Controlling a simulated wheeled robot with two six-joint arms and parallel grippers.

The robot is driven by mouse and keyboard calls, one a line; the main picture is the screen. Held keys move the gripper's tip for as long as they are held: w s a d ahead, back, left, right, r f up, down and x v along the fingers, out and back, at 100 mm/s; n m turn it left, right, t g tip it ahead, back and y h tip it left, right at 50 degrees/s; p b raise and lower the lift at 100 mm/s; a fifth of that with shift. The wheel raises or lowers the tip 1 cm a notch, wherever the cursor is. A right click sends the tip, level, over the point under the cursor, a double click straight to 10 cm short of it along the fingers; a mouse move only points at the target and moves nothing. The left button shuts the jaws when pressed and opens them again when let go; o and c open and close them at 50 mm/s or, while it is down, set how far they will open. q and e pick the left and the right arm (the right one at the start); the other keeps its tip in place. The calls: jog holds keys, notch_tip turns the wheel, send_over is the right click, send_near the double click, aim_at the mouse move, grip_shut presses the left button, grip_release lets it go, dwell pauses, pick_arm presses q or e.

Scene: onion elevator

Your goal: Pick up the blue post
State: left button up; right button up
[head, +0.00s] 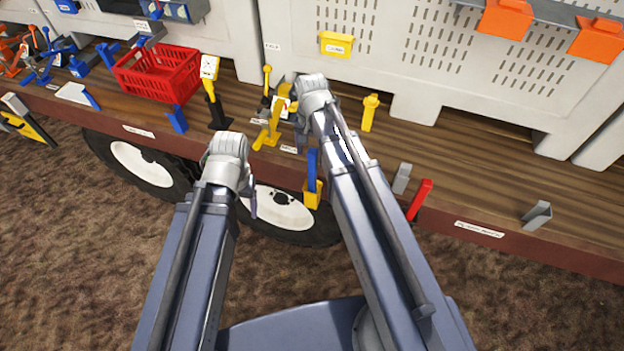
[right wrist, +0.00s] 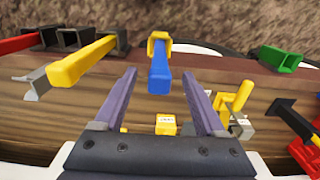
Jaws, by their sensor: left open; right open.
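A blue post (head: 312,163) stands in a yellow holder (head: 312,194) at the deck's front edge, between my two arms. In the right wrist view the blue post (right wrist: 159,77) points toward the camera, with the yellow holder (right wrist: 158,44) behind it. My right gripper (right wrist: 158,74) is open, its fingers on either side of the post's line of sight; I see no contact. In the head view my right gripper (head: 312,92) is above the deck, its fingertips mostly hidden. My left gripper (head: 232,158) is left of the post, in front of the deck edge, and empty.
A red basket (head: 158,74) and a smaller blue piece (head: 178,119) are at left. Yellow parts (head: 272,125) stand behind the post. A red post (head: 419,200) and grey holders (head: 402,178) are to its right. A yellow post (right wrist: 85,62) shows in the right wrist view.

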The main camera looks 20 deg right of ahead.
aim_at(312, 162)
jog(key=shift+w+d+f+b, duration=0.1)
jog(key=shift+w+f+b, duration=0.05)
jog(key=shift+f+b, duration=0.9)
jog(key=shift+w+d+f+b, duration=0.1)
jog(key=shift+f+b, duration=0.8)
jog(key=shift+f, duration=0.25)
jog(key=shift+w+d+f+b, duration=0.1)
jog(key=shift+w+f+b, duration=0.05)
jog(key=shift+f+b, duration=0.9)
grip_shut()
